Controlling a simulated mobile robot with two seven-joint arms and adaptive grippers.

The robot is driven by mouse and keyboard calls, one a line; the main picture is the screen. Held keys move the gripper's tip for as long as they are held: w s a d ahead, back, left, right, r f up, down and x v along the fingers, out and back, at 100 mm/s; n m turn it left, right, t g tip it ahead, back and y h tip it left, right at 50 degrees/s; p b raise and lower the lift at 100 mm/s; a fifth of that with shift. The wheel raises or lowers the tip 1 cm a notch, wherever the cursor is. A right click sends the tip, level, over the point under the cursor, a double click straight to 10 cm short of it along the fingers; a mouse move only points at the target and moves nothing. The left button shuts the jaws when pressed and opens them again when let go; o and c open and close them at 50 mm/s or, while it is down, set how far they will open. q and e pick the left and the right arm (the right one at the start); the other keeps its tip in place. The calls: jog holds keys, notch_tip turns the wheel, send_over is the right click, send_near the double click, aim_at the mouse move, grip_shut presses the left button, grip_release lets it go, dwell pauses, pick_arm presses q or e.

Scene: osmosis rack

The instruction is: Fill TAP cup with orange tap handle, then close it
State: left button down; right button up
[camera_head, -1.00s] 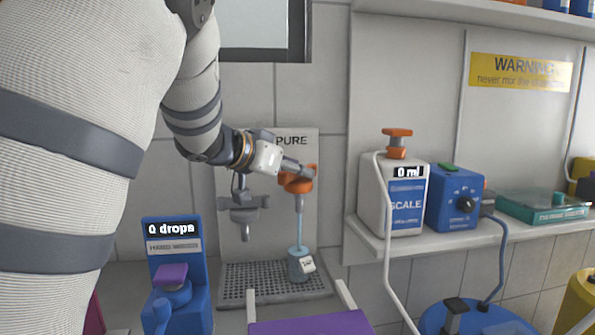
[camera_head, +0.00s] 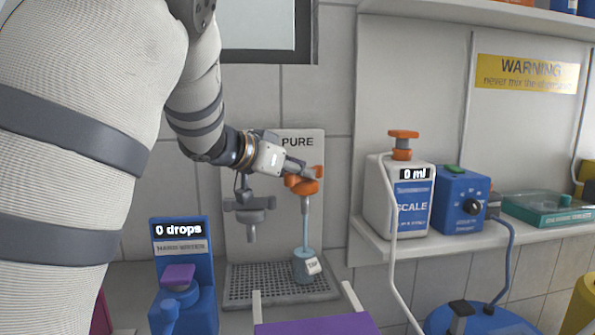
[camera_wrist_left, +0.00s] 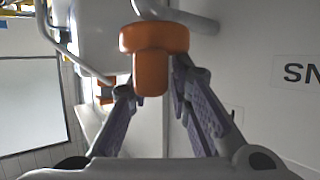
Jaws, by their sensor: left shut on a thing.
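The orange tap handle (camera_head: 303,184) is on the wall dispenser below the word PURE in the head view. My left gripper (camera_head: 300,170) is at the handle, and in the left wrist view the orange handle (camera_wrist_left: 154,60) lies between its fingers, which are shut on it. The small grey-blue TAP cup (camera_head: 306,268) stands upright on the drip grate (camera_head: 262,292) under the spout. The liquid level in the cup cannot be seen. My right gripper is out of view.
A grey tap (camera_head: 250,212) sits left of the orange one. A blue drops counter (camera_head: 183,262) reading 0 drops stands at front left. The shelf at right holds the white SCALE jug (camera_head: 402,205) and a blue dial box (camera_head: 460,200). A purple-topped item (camera_head: 315,324) is in front.

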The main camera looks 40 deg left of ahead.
pick_arm(q)
jog(key=shift+d+m+h, duration=0.15)
jog(key=shift+m+h, duration=0.55)
jog(key=shift+h, duration=0.2)
jog(key=m+h, duration=0.1)
jog(key=m+g+h, duration=0.1)
jog(key=shift+w+f+h+p, duration=0.1)
jog(key=shift+f+h+p, duration=0.15)
jog(key=shift+h+p, duration=0.05)
jog(key=m+g+h, duration=0.1)
jog(key=m+h, duration=0.1)
jog(key=m+g+h, duration=0.1)
jog(key=m, duration=0.1)
jog(key=shift+w+a+f+g+h, duration=0.15)
jog(key=shift+a+g+h, duration=0.15)
jog(key=shift+h, duration=0.1)
jog(key=shift+m+g+b, duration=0.3)
jog(key=shift+m, duration=0.1)
jog(key=shift+h, duration=0.3)
